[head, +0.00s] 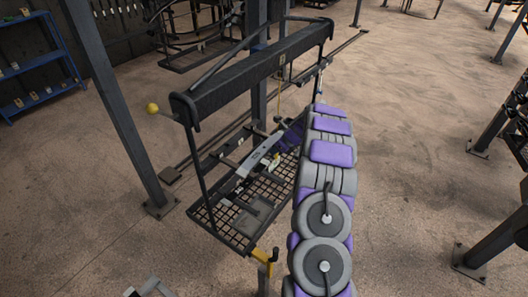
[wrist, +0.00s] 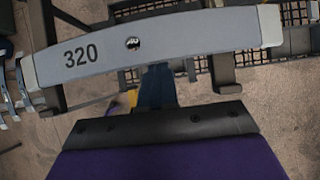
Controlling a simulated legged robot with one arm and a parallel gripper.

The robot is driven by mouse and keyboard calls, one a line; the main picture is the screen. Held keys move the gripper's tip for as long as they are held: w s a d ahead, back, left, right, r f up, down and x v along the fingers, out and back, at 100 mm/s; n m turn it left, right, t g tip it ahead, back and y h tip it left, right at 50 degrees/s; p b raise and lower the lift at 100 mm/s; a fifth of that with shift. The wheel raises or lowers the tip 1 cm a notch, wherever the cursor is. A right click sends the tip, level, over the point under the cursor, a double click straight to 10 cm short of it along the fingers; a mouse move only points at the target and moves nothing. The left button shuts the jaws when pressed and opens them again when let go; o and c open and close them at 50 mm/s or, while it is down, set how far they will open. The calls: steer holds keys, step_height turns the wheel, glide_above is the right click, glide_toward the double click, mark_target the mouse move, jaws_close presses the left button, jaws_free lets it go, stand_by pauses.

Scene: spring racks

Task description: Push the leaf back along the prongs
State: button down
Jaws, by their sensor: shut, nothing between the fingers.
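The leaf is a grey, slightly curved bar marked 320 with a dark centre hole; it spans the upper part of the wrist view (wrist: 190,38). In the head view the leaf (head: 258,157) lies across the rack, above its mesh tray. Dark prongs (wrist: 226,75) show under the leaf toward its right end, with another near its left end. My gripper (wrist: 156,70) is shut and empty, its dark blue fingers pointing at the leaf's near edge around the middle. I cannot tell whether they touch it. In the head view my purple arm partly hides the gripper.
The rack's black mesh tray (head: 228,213) is below the leaf, and a thick dark beam (head: 255,72) runs above. A post (head: 115,105) stands left of the rack. More grey leaves (wrist: 24,88) show at the wrist view's left edge.

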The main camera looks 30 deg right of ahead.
mark_target(269, 146)
steer(key=shift+w+a+p, duration=0.3)
steer(key=shift+w+p, duration=0.2)
steer(key=shift+w, duration=0.1)
steer(key=shift+w+a+p, duration=0.3)
steer(key=shift+w+p, duration=0.15)
steer(key=shift+w, duration=0.1)
steer(key=shift+w+a+p, duration=0.15)
steer(key=shift+w+p, duration=0.6)
steer(key=shift+w, duration=0.05)
steer(key=shift+w+a+p, duration=1.05)
steer(key=shift+w+p, duration=0.4)
steer(key=shift+w, duration=1.05)
steer(key=shift+s+d+f+b, duration=0.1)
steer(key=shift+s+d+b, duration=0.3)
steer(key=shift+s, duration=0.55)
steer(key=shift+s+d+r+b, duration=0.1)
steer(key=shift+s+d+b, duration=0.25)
steer(key=shift+s, duration=0.6)
steer(key=shift+s+d+f+b, duration=0.1)
steer(key=shift+s+d+b, duration=0.25)
steer(key=shift+s, duration=0.6)
steer(key=shift+d, duration=0.1)
